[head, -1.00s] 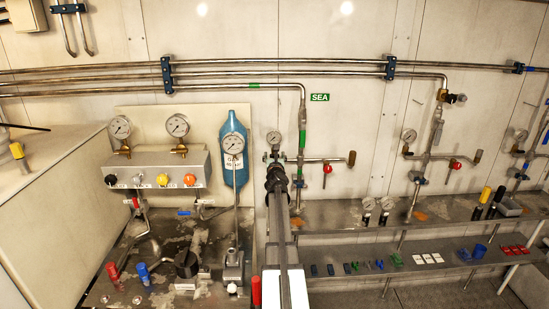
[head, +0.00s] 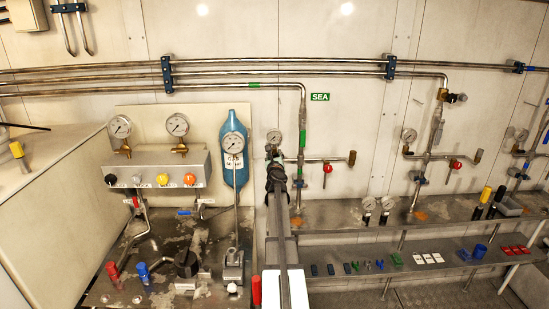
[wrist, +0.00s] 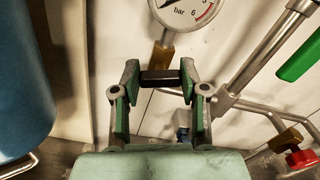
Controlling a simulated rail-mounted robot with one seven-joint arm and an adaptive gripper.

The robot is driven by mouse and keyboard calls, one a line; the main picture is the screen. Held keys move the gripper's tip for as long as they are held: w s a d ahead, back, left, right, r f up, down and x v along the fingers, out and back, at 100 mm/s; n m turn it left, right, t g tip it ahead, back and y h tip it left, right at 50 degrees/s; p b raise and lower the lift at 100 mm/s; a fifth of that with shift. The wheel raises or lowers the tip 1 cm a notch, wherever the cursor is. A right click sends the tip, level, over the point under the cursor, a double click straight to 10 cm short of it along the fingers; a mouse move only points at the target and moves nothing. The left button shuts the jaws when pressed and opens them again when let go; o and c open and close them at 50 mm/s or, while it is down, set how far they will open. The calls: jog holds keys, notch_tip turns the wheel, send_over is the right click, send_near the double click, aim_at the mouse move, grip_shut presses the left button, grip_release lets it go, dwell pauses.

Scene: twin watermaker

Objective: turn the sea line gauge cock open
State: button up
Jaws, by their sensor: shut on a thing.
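The sea line gauge (head: 274,136) hangs on the wall left of the green SEA sign (head: 320,97). In the wrist view the gauge (wrist: 186,10) shows at the top, with a brass fitting (wrist: 161,57) below it. A short black bar, the gauge cock's handle (wrist: 160,78), lies level across the picture under the brass. My gripper (wrist: 160,80) is shut on this handle, one green-padded finger at each end. In the head view my gripper (head: 276,160) is just below the gauge and hides the cock.
A sea line pipe (head: 302,120) stands close to the right, with a red-handled valve (head: 327,168) on its side branch. The blue cylinder (wrist: 22,75) is close on the left in the wrist view. A bench with gauges and small parts (head: 430,211) lies lower right.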

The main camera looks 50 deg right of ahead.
jog(key=n, duration=0.7)
jog(key=shift+w, duration=0.15)
jog(key=n, duration=0.7)
jog(key=shift+f+b, duration=0.2)
jog(key=shift+b, duration=0.1)
jog(key=o, duration=1.1)
jog(key=shift+o, duration=0.2)
jog(key=shift+a, duration=0.1)
jog(key=v, duration=1.2)
